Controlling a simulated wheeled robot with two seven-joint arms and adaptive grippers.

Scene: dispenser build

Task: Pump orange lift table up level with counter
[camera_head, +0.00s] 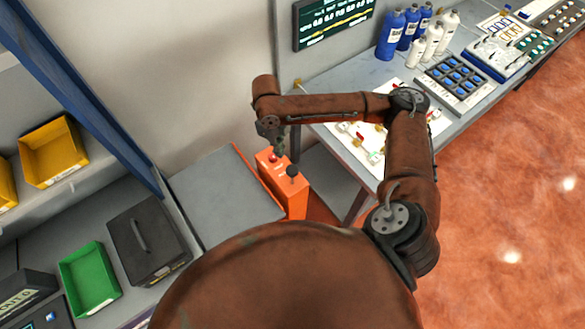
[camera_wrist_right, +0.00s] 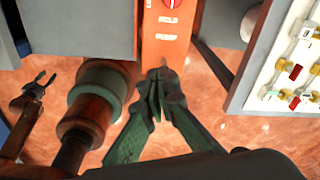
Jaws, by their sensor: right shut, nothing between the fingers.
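The orange lift table has a flat grey top (camera_head: 222,200) and an orange control post (camera_head: 284,192) at its right side. The post carries a red knob (camera_head: 273,158) and a black knob (camera_head: 292,171). In the right wrist view the post's orange face (camera_wrist_right: 167,30) reads HOLD and PUMP. My right gripper (camera_head: 279,148) is over the post in the head view. In the wrist view its fingers (camera_wrist_right: 161,76) are together and empty, just below the PUMP label; contact cannot be told. My left gripper (camera_wrist_right: 42,80) shows there at the left, jaws apart, holding nothing.
The right counter (camera_head: 345,75) holds bottles (camera_head: 390,36), a dark tray (camera_head: 455,78) and a white board (camera_head: 360,137). The left counter (camera_head: 75,225) holds a black case (camera_head: 149,240) and a green bin (camera_head: 89,279). Its height against the lift top is unclear. Open floor lies right.

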